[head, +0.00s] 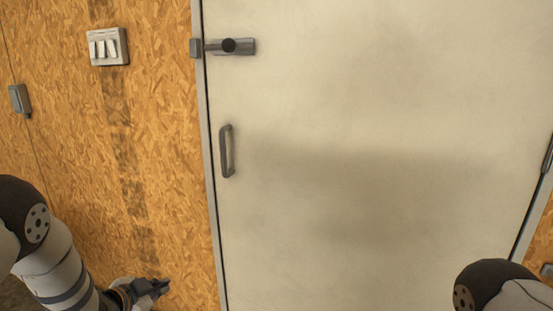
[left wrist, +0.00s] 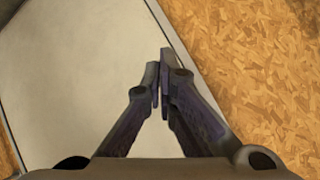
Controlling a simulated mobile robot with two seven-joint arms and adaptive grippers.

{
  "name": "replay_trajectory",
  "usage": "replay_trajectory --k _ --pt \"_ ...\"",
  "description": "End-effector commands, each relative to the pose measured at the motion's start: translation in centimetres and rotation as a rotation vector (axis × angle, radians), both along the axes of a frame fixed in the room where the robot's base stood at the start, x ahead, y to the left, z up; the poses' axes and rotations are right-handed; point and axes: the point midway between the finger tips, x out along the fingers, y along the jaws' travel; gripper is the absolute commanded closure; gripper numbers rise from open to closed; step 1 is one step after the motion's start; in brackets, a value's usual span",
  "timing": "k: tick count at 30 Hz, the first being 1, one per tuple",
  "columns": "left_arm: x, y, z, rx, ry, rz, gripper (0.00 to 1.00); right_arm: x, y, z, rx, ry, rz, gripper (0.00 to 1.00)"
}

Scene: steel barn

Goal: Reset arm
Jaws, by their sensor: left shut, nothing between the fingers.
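My left arm comes in from the lower left of the head view, and its gripper (head: 154,287) is low in front of the chipboard wall, left of the door frame. In the left wrist view the two dark fingers of the left gripper (left wrist: 162,85) meet at the tips, shut and empty, with the door and chipboard behind them. Only a dark joint and a pale link of my right arm show at the lower right of the head view. The right gripper is out of the picture.
A closed pale door (head: 370,120) fills the middle and right, with a grey handle (head: 226,151) and a latch (head: 232,46) near its left edge. A switch panel (head: 107,47) and a small grey box (head: 19,99) are on the chipboard wall (head: 165,130).

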Motion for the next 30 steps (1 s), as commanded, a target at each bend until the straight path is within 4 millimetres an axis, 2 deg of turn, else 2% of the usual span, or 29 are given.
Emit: replay_trajectory --k 1,2,3,5,6,7,8,9,11,12,15,18,21,30 --pt "-3.8 -0.9 -3.0 -0.054 0.104 0.059 1.00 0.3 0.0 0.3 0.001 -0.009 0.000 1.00" --pt "-6.2 -1.3 -4.7 -0.084 0.168 0.098 1.00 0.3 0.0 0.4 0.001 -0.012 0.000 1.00" --pt "-9.5 -1.9 -6.8 -0.120 0.255 0.154 1.00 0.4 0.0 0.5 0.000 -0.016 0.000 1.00" --pt "-14.9 -2.8 -9.5 -0.165 0.384 0.239 1.00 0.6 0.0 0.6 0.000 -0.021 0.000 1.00" --pt "-18.6 -3.4 -10.9 -0.187 0.470 0.295 1.00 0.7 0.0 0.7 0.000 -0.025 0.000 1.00" --pt "-21.5 -3.8 -11.8 -0.200 0.535 0.337 1.00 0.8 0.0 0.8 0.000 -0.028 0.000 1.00" --pt "-24.3 -4.2 -12.4 -0.211 0.598 0.383 1.00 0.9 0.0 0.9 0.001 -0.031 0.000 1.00" --pt "-28.3 -4.7 -13.0 -0.219 0.683 0.442 1.00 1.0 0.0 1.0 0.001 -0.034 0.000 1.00" --pt "-34.1 -5.3 -13.3 -0.221 0.806 0.528 1.00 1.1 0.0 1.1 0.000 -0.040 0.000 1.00" --pt "-37.7 -5.7 -13.1 -0.217 0.881 0.585 1.00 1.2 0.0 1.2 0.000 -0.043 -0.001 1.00" --pt "-45.0 -6.2 -11.8 -0.191 1.033 0.699 1.00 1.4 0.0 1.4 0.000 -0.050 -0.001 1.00" --pt "-49.6 -6.4 -10.4 -0.163 1.128 0.774 1.00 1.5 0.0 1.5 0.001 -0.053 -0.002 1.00" --pt "-51.6 -6.5 -9.7 -0.146 1.170 0.807 1.00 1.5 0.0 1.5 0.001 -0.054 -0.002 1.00" --pt "-51.8 -6.5 -9.6 -0.145 1.176 0.812 1.00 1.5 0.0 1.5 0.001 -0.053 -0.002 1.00"
